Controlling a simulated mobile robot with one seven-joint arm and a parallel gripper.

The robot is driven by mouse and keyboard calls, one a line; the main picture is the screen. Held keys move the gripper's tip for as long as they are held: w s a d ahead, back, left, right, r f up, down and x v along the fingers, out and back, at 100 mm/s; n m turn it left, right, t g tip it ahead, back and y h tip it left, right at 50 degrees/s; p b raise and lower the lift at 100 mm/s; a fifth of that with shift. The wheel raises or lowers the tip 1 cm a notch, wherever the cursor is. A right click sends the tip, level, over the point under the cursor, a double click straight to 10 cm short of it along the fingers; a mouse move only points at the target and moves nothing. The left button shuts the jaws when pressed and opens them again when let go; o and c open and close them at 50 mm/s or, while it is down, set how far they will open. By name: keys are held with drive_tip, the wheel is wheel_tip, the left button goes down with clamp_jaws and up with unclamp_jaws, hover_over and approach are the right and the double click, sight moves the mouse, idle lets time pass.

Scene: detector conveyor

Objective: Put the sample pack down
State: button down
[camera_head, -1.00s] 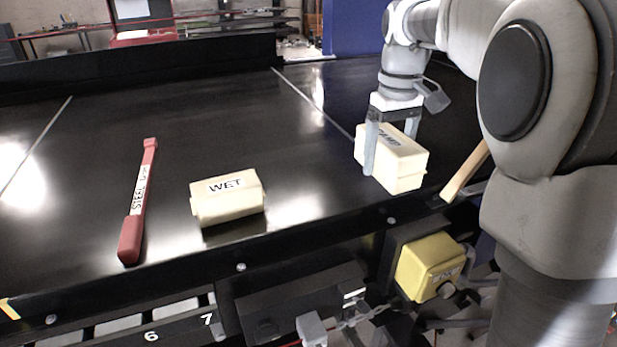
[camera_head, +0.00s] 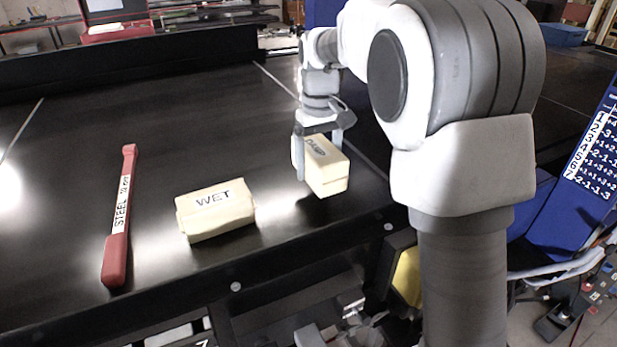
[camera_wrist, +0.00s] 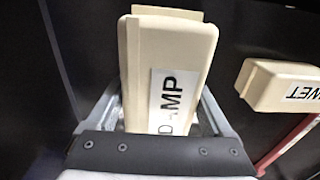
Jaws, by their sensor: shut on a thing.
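A cream sample pack marked DAMP (camera_head: 328,170) is held in my gripper (camera_head: 319,163), one finger on each side of it. In the wrist view the pack (camera_wrist: 165,60) fills the space between the jaws, its label partly covered by the gripper. The pack is over the right part of the black conveyor belt (camera_head: 150,110), close to its surface; I cannot tell whether it touches. A similar cream pack marked WET (camera_head: 216,210) lies on the belt to the left, apart from it, and shows in the wrist view (camera_wrist: 280,85).
A red wand marked STEEL (camera_head: 120,215) lies on the belt left of the WET pack. A yellow object (camera_head: 407,277) shows below the belt's front edge, partly behind my arm. A blue panel with numbers (camera_head: 590,160) stands at right. Bare belt lies between the two packs.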

sight(308, 194)
drive_tip(key=shift+w+a+f, duration=0.25)
drive_tip(key=shift+a+f, duration=0.1)
drive_tip(key=shift+a, duration=0.15)
drive_tip(key=shift+w+a+f, duration=0.2)
drive_tip(key=shift+a+f, duration=0.15)
drive_tip(key=shift+a, duration=0.15)
drive_tip(key=shift+f+p, duration=0.45)
drive_tip(key=shift+f, duration=1.45)
